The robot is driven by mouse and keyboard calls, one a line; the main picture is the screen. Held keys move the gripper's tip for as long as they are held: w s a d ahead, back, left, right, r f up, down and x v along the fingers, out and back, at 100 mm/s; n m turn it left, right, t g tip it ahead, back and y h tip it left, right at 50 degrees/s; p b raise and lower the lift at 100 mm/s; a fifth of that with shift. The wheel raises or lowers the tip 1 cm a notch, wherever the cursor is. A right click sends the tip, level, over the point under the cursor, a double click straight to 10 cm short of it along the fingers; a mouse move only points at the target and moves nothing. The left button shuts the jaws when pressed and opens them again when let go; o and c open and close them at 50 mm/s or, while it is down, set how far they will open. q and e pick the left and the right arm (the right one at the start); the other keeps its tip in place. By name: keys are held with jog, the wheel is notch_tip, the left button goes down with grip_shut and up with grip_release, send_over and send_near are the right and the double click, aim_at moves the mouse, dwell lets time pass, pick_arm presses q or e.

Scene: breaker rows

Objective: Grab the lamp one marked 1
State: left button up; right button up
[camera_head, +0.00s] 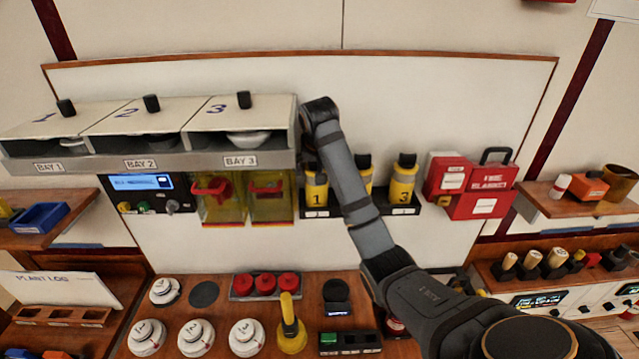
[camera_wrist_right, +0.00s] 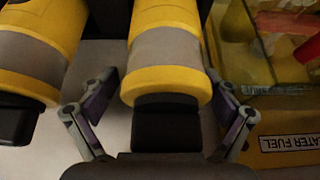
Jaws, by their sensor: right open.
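Lamp one (camera_head: 317,195) is yellow with a dark top and the number 1, upright in a black rack (camera_head: 333,211) on the back wall panel. Lamp two (camera_head: 366,172) is partly hidden behind my right arm, and lamp three (camera_head: 403,182) stands to its right. My right gripper (camera_wrist_right: 163,98) is open, one finger on each side of a yellow lamp with a grey band (camera_wrist_right: 165,58). By its neighbours this appears to be lamp one; its number is not visible there. Contact with the fingers cannot be told. My left gripper is not in view.
A neighbouring lamp (camera_wrist_right: 35,50) lies close on the left in the wrist view. Yellow transparent boxes with red handles (camera_head: 222,200) hang left of the rack. A red case (camera_head: 480,190) is to its right. The bay shelf (camera_head: 240,160) overhangs at upper left.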

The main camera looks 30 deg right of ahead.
jog(key=shift+s+a+r, duration=0.5)
jog(key=shift+a+r, duration=0.05)
jog(key=shift+r, duration=0.05)
jog(key=shift+c, duration=0.7)
jog(key=shift+s+a, duration=0.1)
jog(key=shift+a, duration=0.05)
jog(key=c, duration=0.5)
jog(key=shift+d+f, duration=0.1)
jog(key=shift+d, duration=0.1)
jog(key=shift+c, duration=1.1)
jog(key=shift+w+d, duration=0.1)
jog(key=shift+w, duration=0.1)
jog(key=shift+c, duration=1.3)
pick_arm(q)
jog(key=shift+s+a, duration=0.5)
pick_arm(e)
jog(key=c, duration=0.6)
